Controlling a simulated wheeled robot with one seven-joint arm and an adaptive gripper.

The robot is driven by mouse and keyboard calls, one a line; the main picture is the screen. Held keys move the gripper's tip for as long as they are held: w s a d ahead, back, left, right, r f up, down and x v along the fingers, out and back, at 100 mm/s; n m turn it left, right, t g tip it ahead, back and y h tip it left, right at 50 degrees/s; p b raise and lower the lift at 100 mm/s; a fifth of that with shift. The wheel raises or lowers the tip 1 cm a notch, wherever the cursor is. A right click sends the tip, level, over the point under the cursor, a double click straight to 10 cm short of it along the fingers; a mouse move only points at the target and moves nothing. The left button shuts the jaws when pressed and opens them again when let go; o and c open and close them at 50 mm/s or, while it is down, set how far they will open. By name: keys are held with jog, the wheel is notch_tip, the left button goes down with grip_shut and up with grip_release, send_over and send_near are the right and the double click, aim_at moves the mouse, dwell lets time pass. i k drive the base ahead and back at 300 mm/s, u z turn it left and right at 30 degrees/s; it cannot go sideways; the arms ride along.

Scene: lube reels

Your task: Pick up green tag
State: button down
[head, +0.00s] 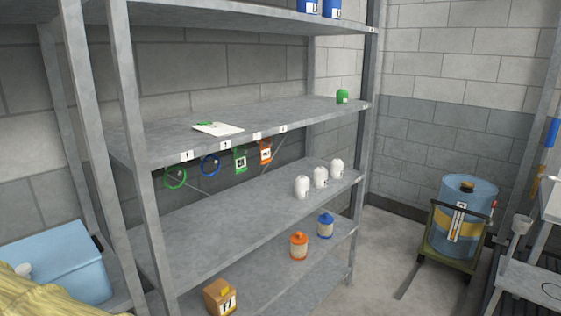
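A green tag (240,161) with a white printed label hangs below the front edge of the middle shelf (310,112). An orange tag (265,152) hangs just right of it. A blue ring (210,165) and a green ring (175,177) hang to its left. The green tag's front is uncovered in the head view. My gripper is not in view.
White bottles (303,187) stand on the shelf below, with orange (299,246) and blue (325,225) containers lower down. A white sheet (218,129) lies above the tags. A light-blue bin (60,262) is at left. A blue drum (467,215) stands on a cart at right.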

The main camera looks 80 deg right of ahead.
aim_at(240, 161)
jog(key=z, duration=2.3)
